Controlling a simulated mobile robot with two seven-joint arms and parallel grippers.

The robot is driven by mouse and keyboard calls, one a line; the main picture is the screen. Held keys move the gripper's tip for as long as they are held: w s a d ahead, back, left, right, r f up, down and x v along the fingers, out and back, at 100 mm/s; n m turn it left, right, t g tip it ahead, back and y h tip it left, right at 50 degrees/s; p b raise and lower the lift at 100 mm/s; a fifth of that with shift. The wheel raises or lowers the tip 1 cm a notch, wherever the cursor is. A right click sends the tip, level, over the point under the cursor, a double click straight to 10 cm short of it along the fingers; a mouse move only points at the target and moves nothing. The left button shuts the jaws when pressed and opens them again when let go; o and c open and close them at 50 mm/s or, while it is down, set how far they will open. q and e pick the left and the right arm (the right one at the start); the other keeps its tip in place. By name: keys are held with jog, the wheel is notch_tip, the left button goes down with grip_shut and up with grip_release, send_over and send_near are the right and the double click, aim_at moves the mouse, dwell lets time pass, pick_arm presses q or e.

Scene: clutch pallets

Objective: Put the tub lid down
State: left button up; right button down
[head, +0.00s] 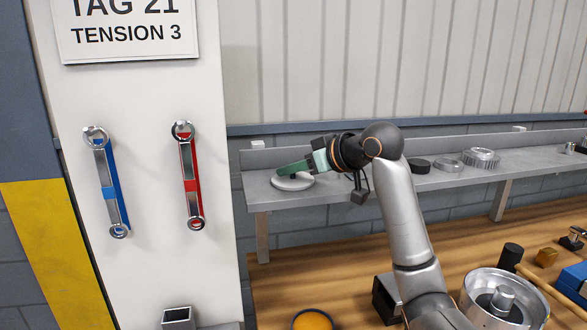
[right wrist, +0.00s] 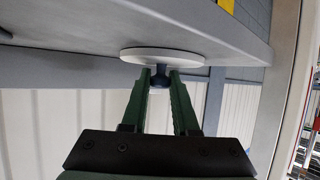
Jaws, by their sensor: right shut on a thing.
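The tub lid is a pale round disc (head: 292,182) near the left end of the grey shelf (head: 335,186). It lies flat, at the shelf's surface; I cannot tell for sure whether its whole underside touches. My right gripper (head: 281,170) reaches in from the right with green fingers over the lid. In the right wrist view the fingers (right wrist: 161,78) are shut on the dark knob (right wrist: 159,80) of the white lid (right wrist: 135,53). The shelf (right wrist: 75,28) fills the upper part of that view. My left gripper is out of view.
A dark disc (head: 419,166), a grey ring (head: 448,165) and a toothed ring (head: 481,158) lie farther right on the shelf. Below, the wooden bench holds a tub with orange contents (head: 312,321) and a metal pot (head: 505,302). Blue and red wrenches hang on the left panel.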

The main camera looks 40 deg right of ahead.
jog(key=c, duration=0.7)
grip_release()
jog(key=shift+r, duration=0.1)
jog(key=b+v, duration=0.1)
jog(key=v, duration=1.1)
